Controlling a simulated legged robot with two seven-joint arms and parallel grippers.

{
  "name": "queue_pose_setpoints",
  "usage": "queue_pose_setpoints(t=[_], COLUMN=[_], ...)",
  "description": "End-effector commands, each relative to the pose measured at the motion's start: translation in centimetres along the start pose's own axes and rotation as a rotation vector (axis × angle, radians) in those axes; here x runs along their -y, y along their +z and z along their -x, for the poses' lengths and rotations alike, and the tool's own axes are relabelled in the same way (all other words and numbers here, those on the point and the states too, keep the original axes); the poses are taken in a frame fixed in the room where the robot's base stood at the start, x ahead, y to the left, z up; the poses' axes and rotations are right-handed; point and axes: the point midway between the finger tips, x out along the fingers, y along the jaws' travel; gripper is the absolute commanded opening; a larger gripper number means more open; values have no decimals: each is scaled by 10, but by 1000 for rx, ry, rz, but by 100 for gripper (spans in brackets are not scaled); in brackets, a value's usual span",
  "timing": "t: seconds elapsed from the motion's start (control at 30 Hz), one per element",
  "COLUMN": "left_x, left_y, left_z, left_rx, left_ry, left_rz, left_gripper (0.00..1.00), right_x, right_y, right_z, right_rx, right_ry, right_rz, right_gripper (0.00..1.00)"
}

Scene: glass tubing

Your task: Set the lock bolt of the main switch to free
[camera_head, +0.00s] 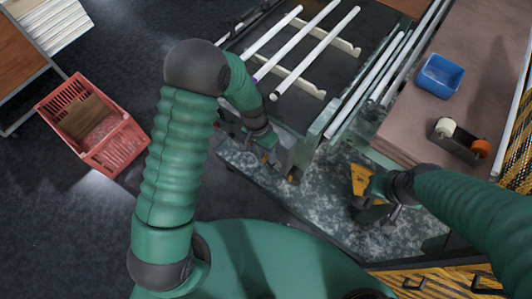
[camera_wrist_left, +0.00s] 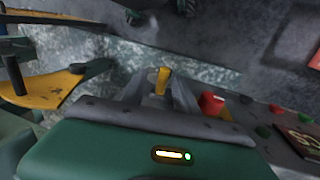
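My left gripper (camera_head: 277,165) reaches down to the front edge of the machine. In the left wrist view its grey fingers (camera_wrist_left: 160,92) stand apart, with a small yellow piece (camera_wrist_left: 163,76) showing in or just beyond the gap. I cannot tell whether they touch it, or whether it is the lock bolt. A red knob (camera_wrist_left: 211,103) sits just right of the fingers and may be the main switch; I cannot be sure. My right gripper (camera_head: 376,208) hangs over the speckled surface by a yellow part (camera_head: 361,180), with its fingertips hard to make out.
Several green and red buttons (camera_wrist_left: 264,131) line the panel right of the red knob. White tubes (camera_head: 318,50) lie on racks at the back. A blue bin (camera_head: 440,76) and a tape dispenser (camera_head: 460,143) stand on the right table (camera_head: 470,40). A red basket (camera_head: 125,145) is at left.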

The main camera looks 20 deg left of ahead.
Motion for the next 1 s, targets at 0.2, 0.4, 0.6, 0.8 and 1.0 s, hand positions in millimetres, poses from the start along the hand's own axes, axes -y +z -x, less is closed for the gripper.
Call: queue_pose_setpoints(t=[0.2, 0.4, 0.6, 0.8, 1.0], left_x=[2, 1, 1, 1, 1], left_y=[0, 0, -1, -1, -2], left_z=[-8, -8, -7, -7, -7], left_rx=[-2, -1, -2, -4, -6], left_ry=[0, -1, -2, -2, -2], left_rz=[1, 1, 1, 1, 1], left_gripper=[36, 27, 1, 0, 0], right_x=[0, 0, 0, 0, 0], right_y=[0, 0, 0, 0, 0], right_z=[0, 0, 0, 0, 0], right_rx=[0, 0, 0, 0, 0], right_ry=[0, 0, 0, 0, 0], right_rz=[0, 1, 0, 0, 0], right_gripper=[34, 34, 34, 34, 34])
